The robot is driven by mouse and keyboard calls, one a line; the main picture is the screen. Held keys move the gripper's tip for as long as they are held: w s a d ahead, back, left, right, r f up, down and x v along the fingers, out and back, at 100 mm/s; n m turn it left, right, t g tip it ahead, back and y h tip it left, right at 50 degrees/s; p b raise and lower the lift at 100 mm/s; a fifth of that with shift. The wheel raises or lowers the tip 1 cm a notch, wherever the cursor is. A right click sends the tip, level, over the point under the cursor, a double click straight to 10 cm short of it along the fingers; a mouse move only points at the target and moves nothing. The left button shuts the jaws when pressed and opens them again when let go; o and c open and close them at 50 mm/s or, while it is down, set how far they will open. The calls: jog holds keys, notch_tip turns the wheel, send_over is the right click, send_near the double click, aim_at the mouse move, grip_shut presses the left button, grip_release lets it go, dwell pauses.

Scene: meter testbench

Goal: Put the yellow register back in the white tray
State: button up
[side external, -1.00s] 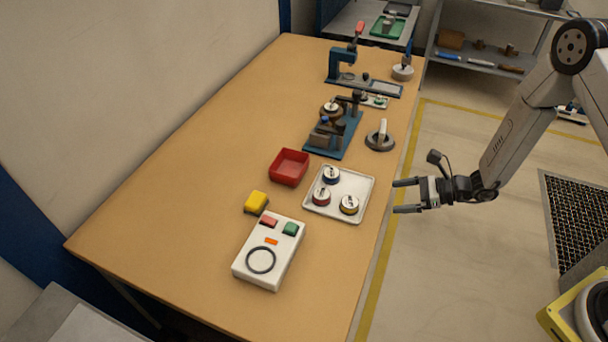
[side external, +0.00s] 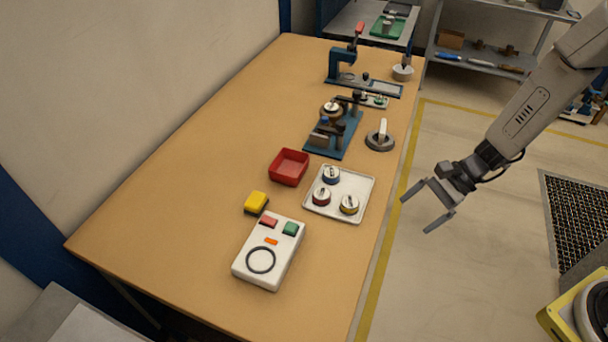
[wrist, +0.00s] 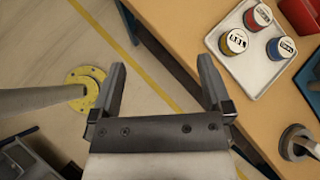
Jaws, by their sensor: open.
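The white tray (side external: 361,183) lies on the table near its right edge. It holds three round registers: blue (side external: 331,175), red (side external: 321,197) and yellow (side external: 349,205). The yellow register sits in the tray's lower right part in the side view. My gripper (side external: 420,208) is open and empty, off the table's right edge and apart from the tray. Its two fingers (wrist: 163,80) show in the wrist view with bare floor between them.
A red bin (side external: 289,167) stands left of the tray. A white box with buttons (side external: 268,252) and a yellow block (side external: 256,202) lie in front. A blue-based fixture (side external: 335,134) and a grey disc with a handle (side external: 380,139) stand behind. The table's left side is clear.

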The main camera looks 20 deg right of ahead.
jog(key=s+d+r+n+t+h, duration=0.1)
jog(key=s+d+r+n+h, duration=0.2)
jog(key=n, duration=0.5)
jog(key=s+d+r+n+t+h, duration=0.1)
jog(key=s+d+r+n+h, duration=0.2)
jog(key=r+n+h, duration=0.3)
jog(key=shift+d+r+n+h, duration=0.4)
jog(key=shift+d+r+n, duration=0.1)
jog(key=shift+d+n, duration=0.4)
